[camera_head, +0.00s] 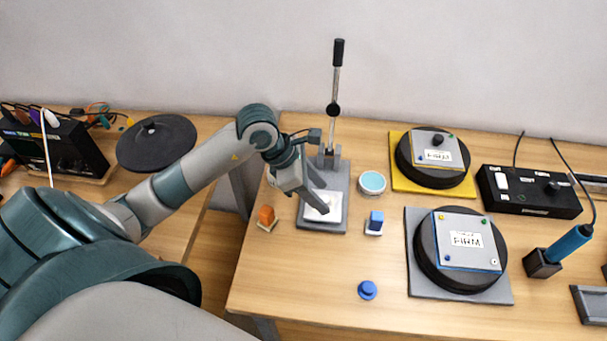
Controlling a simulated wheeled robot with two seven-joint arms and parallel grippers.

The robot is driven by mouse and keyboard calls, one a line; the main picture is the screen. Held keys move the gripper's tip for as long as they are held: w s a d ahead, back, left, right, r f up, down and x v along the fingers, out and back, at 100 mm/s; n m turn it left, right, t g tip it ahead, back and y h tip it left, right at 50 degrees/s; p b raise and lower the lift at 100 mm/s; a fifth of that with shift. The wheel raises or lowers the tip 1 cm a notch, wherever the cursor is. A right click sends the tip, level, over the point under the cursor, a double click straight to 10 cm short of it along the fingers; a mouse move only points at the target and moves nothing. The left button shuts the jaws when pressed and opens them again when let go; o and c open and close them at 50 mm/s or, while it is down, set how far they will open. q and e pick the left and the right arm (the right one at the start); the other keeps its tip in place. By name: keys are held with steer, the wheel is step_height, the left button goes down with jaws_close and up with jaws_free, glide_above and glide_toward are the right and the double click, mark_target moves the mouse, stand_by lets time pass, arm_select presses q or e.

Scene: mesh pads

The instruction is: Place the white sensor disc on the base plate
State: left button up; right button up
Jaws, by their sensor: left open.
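My left gripper (319,199) reaches in from the left and points down over the lever press, with its jaws open. A white piece (332,214) shows under and around its fingertips, on the grey base plate (311,225) of the press. The fingers partly cover this piece, so I cannot tell whether it is the sensor disc or a fixed pad. I cannot tell whether the fingers touch it. A white-rimmed round piece with a pale teal top (372,182) sits just right of the press. My right gripper is out of view.
The press lever (335,85) stands upright behind the gripper. An orange block (267,216), a blue block (376,219) and a blue knob (367,290) lie nearby. Black round pads on yellow (400,180) and grey (418,287) plates stand right. The front left tabletop is clear.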

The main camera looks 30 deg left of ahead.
arm_select(q)
steer(key=b+v, duration=0.2)
steer(key=v, duration=0.9)
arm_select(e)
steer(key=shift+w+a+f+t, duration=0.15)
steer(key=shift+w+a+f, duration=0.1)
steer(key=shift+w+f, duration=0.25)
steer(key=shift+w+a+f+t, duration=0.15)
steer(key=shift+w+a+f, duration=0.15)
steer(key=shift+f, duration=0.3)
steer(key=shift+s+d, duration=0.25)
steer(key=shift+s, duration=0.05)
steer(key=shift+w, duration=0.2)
